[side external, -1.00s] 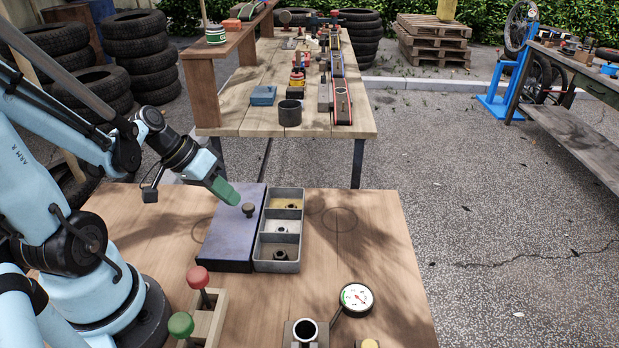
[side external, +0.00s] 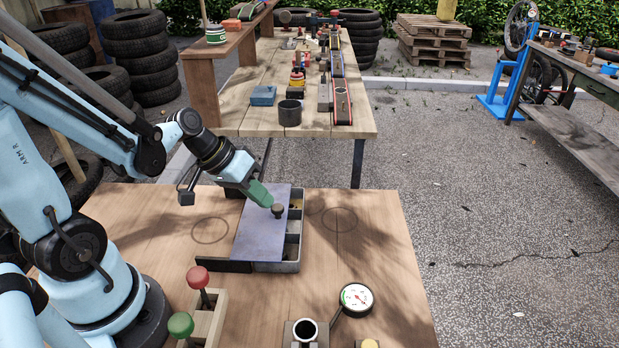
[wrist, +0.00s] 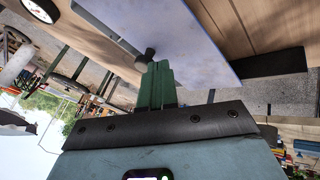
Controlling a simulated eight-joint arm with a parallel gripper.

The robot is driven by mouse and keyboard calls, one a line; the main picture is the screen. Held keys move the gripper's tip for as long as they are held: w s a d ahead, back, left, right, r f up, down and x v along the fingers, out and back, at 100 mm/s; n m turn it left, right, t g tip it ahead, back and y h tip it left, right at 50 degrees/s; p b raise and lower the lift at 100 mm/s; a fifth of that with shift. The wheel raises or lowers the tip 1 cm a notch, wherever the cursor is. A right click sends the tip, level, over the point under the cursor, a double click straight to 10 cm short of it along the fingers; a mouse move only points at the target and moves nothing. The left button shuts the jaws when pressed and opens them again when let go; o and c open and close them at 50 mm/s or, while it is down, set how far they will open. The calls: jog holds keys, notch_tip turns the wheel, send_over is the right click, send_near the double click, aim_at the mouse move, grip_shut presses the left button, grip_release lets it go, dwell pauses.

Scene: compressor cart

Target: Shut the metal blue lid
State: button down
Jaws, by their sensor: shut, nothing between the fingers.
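The blue metal lid (side external: 260,232) is a flat sliding plate with a dark round knob (side external: 278,211). It lies partly over the grey compartment box (side external: 290,266), covering most of it; a strip of open compartments shows along the right side. My gripper (side external: 267,200) has green fingers, shut and empty, at the left side of the knob, seemingly touching it. In the wrist view the shut fingers (wrist: 156,75) point at the knob (wrist: 147,56), with the lid (wrist: 185,40) beyond. Whatever lies under the lid is hidden.
A dark rail (side external: 224,266) sticks out left of the box. Red (side external: 198,277) and green (side external: 181,325) knobbed levers and a dial gauge (side external: 356,298) stand nearer the camera. The bench top right of the box is clear.

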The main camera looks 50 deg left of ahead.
aim_at(281, 196)
jog(key=shift+w+d, duration=1.4)
jog(key=shift+d, duration=0.1)
jog(key=shift+s+a+r, duration=0.15)
jog(key=shift+a, duration=0.45)
jog(key=a, duration=0.1)
jog(key=s+a, duration=0.1)
jog(key=a+r, duration=0.1)
jog(key=shift+s+a, duration=0.15)
jog(key=shift+s, duration=0.05)
jog(key=v, duration=0.9)
jog(key=w+d+m+t+y, duration=0.1)
jog(key=d+m+y, duration=0.1)
jog(key=d, duration=0.5)
jog(key=shift+w+d+f+m+y, duration=0.2)
jog(key=shift+f+m+y, duration=0.15)
jog(key=shift+y, duration=0.55)
